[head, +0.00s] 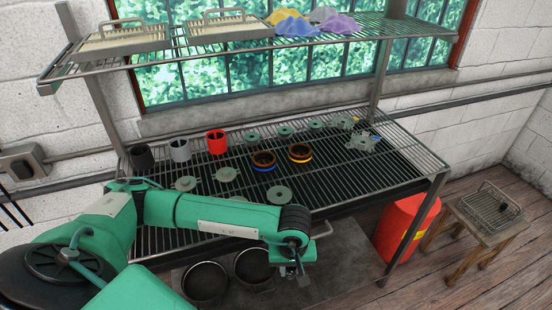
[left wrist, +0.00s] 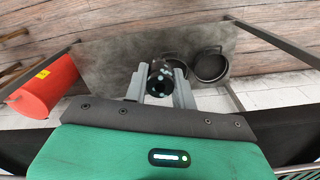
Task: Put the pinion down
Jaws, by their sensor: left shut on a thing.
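My left gripper (head: 291,270) hangs at the front of the rack, over the lower grey shelf (head: 345,255). In the left wrist view its two grey fingers (left wrist: 160,88) are shut on a dark, round pinion (left wrist: 160,78) with pale glints and a dark hole in its end. The grey shelf (left wrist: 110,62) shows behind the pinion in that view; I cannot tell how far below it is. In the head view the pinion is mostly hidden by the wrist and too small to make out. My right gripper is in neither view.
Two dark round pans (head: 205,282) stand on the lower shelf beside the gripper. The wire shelf (head: 335,185) above holds cups, rings and several grey-green parts. A red bin (head: 405,225) and a stool with a wire basket (head: 490,208) stand right. The shelf's right part looks clear.

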